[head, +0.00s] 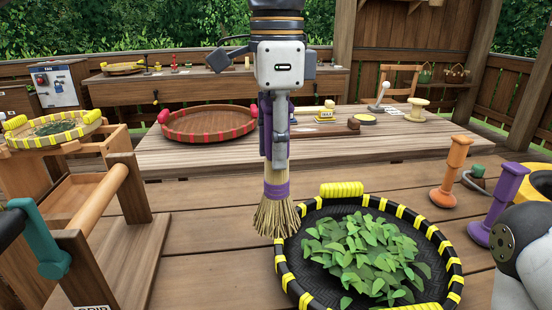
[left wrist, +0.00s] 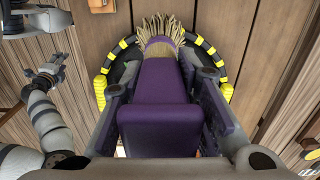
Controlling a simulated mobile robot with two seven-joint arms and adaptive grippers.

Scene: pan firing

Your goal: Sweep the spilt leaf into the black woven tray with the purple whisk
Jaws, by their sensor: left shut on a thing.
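My left gripper (head: 277,150) is shut on the handle of the purple whisk (head: 277,190) and holds it upright, straw bristles down. The bristle tips are beside the left rim of the black woven tray (head: 455,280); I cannot tell whether they touch the rim or the boards. A heap of green leaf (head: 365,250) lies in the tray. I see no loose leaf on the boards outside it. In the left wrist view the whisk's purple handle (left wrist: 160,90) fills the middle and hides most of the tray (left wrist: 130,42). A grey gripper, apparently my right (left wrist: 45,76), shows small at left; its jaw state is unclear.
An orange post (head: 452,165) and a purple post (head: 503,205) stand right of the tray. A red-trimmed round tray (head: 208,123) sits behind. Boards left of the whisk are clear.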

